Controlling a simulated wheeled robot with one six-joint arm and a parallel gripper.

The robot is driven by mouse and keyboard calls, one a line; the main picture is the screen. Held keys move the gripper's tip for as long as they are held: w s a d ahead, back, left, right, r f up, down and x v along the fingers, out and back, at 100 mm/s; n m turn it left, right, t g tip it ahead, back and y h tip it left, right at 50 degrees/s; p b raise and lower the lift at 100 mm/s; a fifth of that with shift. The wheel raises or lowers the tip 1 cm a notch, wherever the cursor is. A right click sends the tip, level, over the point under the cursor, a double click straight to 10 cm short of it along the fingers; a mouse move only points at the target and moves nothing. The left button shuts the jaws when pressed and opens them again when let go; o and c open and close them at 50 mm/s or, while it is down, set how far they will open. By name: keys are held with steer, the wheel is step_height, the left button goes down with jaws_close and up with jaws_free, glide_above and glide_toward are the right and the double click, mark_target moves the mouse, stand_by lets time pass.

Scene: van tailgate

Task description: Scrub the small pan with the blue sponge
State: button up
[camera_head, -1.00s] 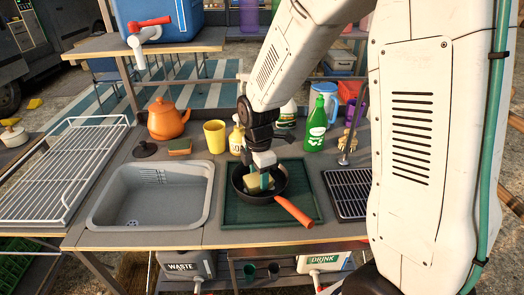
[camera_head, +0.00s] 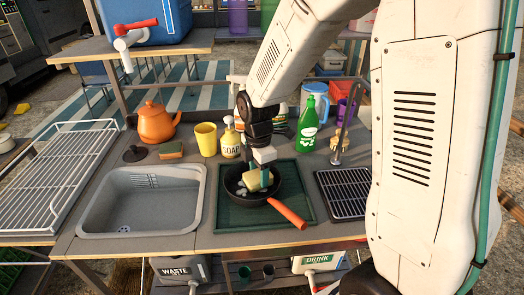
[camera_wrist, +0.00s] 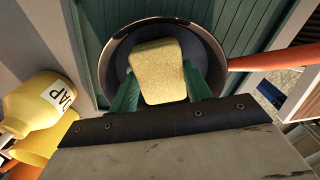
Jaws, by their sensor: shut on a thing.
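The small dark pan (camera_head: 285,197) with an orange handle (camera_head: 287,213) sits on a green ribbed mat (camera_head: 235,217). My gripper (camera_head: 262,178) is over the pan, pointing down, its teal fingers closed on a sponge (camera_head: 254,182). The sponge's visible face is yellow; no blue shows on it. In the wrist view the sponge (camera_wrist: 158,70) is between the fingers (camera_wrist: 162,88), inside the rim of the pan (camera_wrist: 112,50). Pale, foam-like spots show on the pan floor beside the sponge. Whether the sponge presses on the floor is hard to tell.
A grey sink (camera_head: 100,218) is left of the mat. A green bottle (camera_head: 308,125) is behind right; a black rack (camera_head: 345,195) is to the right.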

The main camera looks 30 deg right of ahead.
steer(key=shift+r, duration=3.5)
